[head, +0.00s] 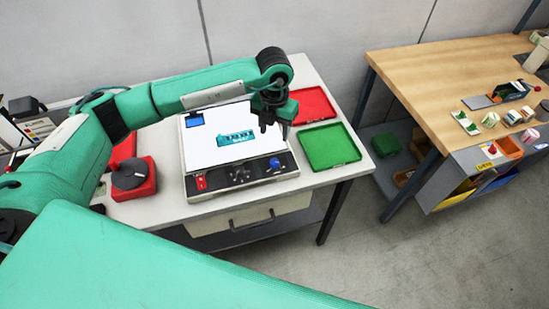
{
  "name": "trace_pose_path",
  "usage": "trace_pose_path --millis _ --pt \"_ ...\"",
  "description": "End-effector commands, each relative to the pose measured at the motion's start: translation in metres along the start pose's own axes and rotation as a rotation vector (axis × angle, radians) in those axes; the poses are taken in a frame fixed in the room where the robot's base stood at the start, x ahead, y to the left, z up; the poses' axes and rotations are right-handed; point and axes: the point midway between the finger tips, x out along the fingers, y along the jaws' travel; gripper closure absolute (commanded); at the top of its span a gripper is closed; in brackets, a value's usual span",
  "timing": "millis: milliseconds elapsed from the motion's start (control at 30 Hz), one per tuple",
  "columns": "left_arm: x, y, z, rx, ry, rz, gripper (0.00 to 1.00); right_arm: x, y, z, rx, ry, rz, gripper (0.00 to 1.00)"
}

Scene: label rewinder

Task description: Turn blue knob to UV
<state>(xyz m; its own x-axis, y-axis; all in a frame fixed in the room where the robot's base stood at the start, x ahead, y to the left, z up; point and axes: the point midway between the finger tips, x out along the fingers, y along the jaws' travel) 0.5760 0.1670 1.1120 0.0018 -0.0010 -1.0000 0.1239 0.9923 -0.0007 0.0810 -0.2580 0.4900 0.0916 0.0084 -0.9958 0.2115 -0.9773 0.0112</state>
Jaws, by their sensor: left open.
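The blue knob (275,163) is on the right end of the front control panel of a white-topped machine (190,158). Its pointer and the UV mark are too small to read. My left gripper (273,130) is open, pointing down above the machine's back right part, behind the knob in the picture and apart from it. Nothing shows between its fingers. My right gripper is not in view.
Dark controls (240,174) and a red switch (201,183) share the panel. A green tray (330,147) and a red tray (313,106) lie to the right. A red block with a dark disc (131,174) stands left. A wooden bench (440,75) is farther right.

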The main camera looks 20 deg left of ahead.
Motion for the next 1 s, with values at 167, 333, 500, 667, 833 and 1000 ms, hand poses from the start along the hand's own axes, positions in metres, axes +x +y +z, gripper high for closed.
trace_pose_path --millis 167,333,500,667,833,1000 --pt "0.017 0.001 -0.001 -0.001 0.006 0.005 0.51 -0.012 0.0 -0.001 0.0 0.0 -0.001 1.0" --pt "0.05 0.001 -0.002 -0.001 0.009 0.004 0.51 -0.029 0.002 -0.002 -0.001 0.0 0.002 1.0" --pt "0.087 0.0 -0.002 0.0 0.007 0.003 0.51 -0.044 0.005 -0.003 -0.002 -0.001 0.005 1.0" --pt "0.115 0.0 -0.002 -0.001 0.006 0.002 0.51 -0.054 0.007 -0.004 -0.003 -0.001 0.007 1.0" --pt "0.131 0.0 -0.001 0.001 0.003 0.001 0.51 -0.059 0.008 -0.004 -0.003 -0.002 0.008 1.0" --pt "0.137 0.0 -0.001 0.001 0.002 0.001 0.51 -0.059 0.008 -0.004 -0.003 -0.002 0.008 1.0"
